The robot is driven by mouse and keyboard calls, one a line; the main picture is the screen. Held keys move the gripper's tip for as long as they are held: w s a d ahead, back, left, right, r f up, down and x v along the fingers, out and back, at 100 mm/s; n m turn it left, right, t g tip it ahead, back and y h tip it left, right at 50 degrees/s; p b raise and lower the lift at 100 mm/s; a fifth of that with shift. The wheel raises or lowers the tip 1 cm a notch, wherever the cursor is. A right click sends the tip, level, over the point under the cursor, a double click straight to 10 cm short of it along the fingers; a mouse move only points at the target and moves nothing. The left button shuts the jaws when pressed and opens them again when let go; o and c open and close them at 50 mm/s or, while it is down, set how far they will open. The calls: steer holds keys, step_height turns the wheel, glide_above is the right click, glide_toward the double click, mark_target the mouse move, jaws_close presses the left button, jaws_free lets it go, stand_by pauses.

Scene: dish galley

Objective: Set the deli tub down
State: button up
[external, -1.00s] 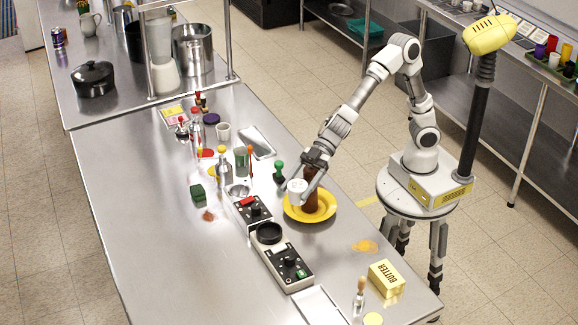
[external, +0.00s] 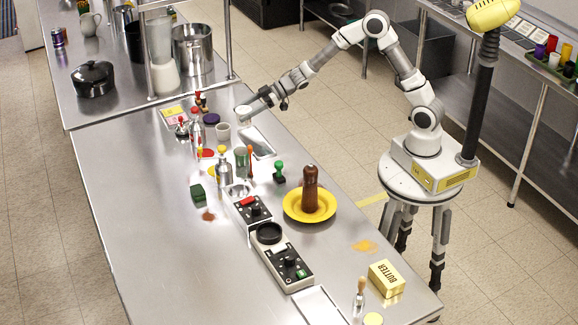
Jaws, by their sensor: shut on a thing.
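The deli tub (external: 242,110) is a small whitish tub at the tip of my gripper (external: 247,113). My gripper is shut on it, above the far part of the steel counter, near the shallow metal tray (external: 263,152). The fingers partly hide the tub. I cannot tell how far its base is above the counter.
A pale cup (external: 223,133), a purple lid (external: 211,118) and red-topped bottles (external: 196,133) stand close by on the left. A yellow plate (external: 291,214) with a brown pepper mill (external: 310,188) is nearer. The counter's left side (external: 130,190) is clear.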

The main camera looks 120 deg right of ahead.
steer(key=s+d+f+m+h+p, duration=0.1)
steer(key=s+d+f+h, duration=0.1)
steer(key=s+d, duration=0.55)
steer(key=w+a+f+b, duration=0.1)
steer(key=w+f, duration=0.1)
steer(key=w, duration=0.1)
steer(key=w+a+f+b, duration=0.1)
steer(key=w+f, duration=0.1)
steer(key=w, duration=0.2)
steer(key=w+a+f, duration=0.1)
steer(key=w+f, duration=0.1)
steer(key=w, duration=0.2)
steer(key=shift+w+a+f+b, duration=0.15)
steer(key=shift+a+f+b, duration=0.15)
steer(key=shift+f+b, duration=0.1)
steer(key=shift+f, duration=1.9)
steer(key=shift+b, duration=0.3)
steer(key=shift+f, duration=0.15)
steer(key=o, duration=1.4)
